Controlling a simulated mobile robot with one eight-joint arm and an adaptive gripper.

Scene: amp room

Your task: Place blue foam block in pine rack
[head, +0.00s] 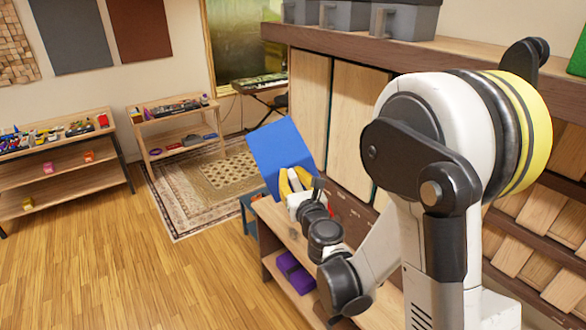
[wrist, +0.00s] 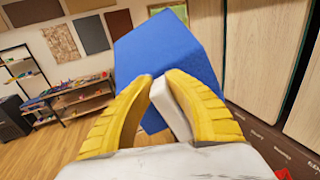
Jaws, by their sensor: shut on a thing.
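The blue foam block (head: 280,152) is held up in my gripper (head: 296,180), tilted, near the middle of the head view. In the wrist view the blue block (wrist: 155,50) fills the space just beyond my yellow fingers (wrist: 156,92), which are shut on it. A low light-wood rack (head: 272,215) stands below and beside the block, partly hidden by my arm; a purple item (head: 296,272) lies on its lower shelf. Other wooden racks stand at the left (head: 65,165) and back (head: 180,122). I cannot tell which one is the pine rack.
A long wall shelf (head: 350,45) with grey bins (head: 405,20) runs along the right above upright wooden panels (head: 350,110). A patterned rug (head: 205,180) lies before the back rack. The wooden floor (head: 130,270) at the left is clear. A keyboard (head: 258,82) stands behind.

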